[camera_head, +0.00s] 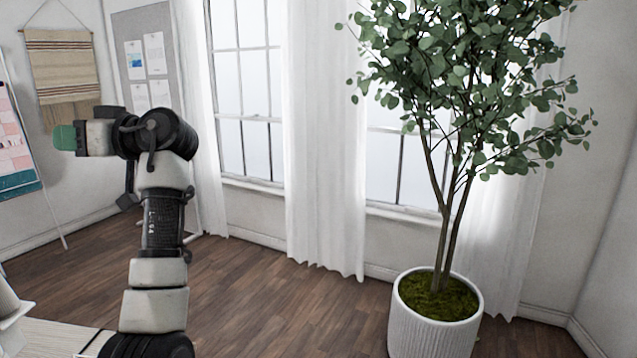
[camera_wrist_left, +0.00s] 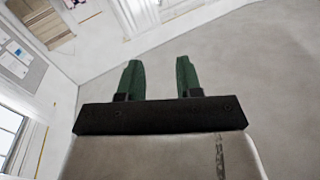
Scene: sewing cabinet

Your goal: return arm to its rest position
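My left arm rises from the lower left of the head view and bends to the left at its top. My left gripper (camera_head: 64,138) points left there, with its green fingertips seen from the side. In the left wrist view the left gripper (camera_wrist_left: 158,80) shows two green fingers standing apart with a clear gap and nothing between them. It is raised in open air, and a plain grey surface and the tilted room lie behind it. My right gripper is in neither view.
A tall plant in a white ribbed pot (camera_head: 433,325) stands on the wooden floor (camera_head: 270,315) at the right. White curtains (camera_head: 325,140) and windows line the back wall. A pinboard (camera_head: 140,60) and a woven hanging (camera_head: 62,70) are at the left. A pale tabletop (camera_head: 45,338) edges in lower left.

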